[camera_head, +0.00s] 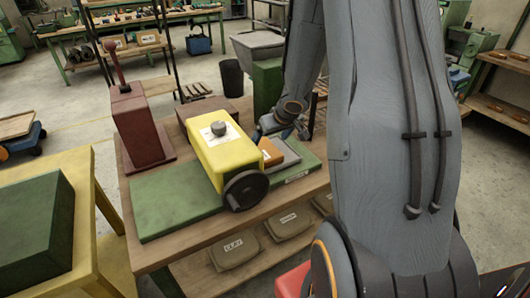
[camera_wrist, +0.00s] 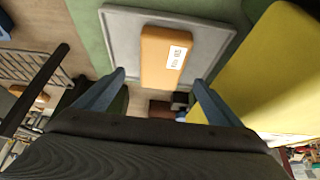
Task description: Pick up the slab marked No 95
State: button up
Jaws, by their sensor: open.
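An orange-brown slab (camera_wrist: 163,68) with a white label lies on a grey tray (camera_wrist: 120,22) in the wrist view. The label's print is too small to read surely. In the head view the slab (camera_head: 270,151) shows beside the yellow machine, on the tray (camera_head: 292,158). My gripper (camera_wrist: 160,84) is open and empty in the wrist view, with one blue finger to each side of the slab's near end. It appears above the slab, not touching it. In the head view my gripper (camera_head: 288,124) is partly hidden behind its own wrist, just over the tray.
The yellow machine (camera_head: 218,155) with a black wheel (camera_head: 245,190) stands close left of the tray in the head view. It also shows at the right in the wrist view (camera_wrist: 275,70). A green mat (camera_head: 180,208) lies under them. A red lever press (camera_head: 135,125) stands farther left.

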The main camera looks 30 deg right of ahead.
aim_at(265, 148)
jog(key=b+x, duration=0.1)
jog(key=x, duration=0.1)
jog(key=b+x, duration=0.1)
jog(key=x, duration=0.2)
jog(key=shift+a+f, duration=0.2)
jog(key=shift+f, duration=0.15)
jog(key=shift+r, duration=0.1)
jog(key=c, duration=1.6)
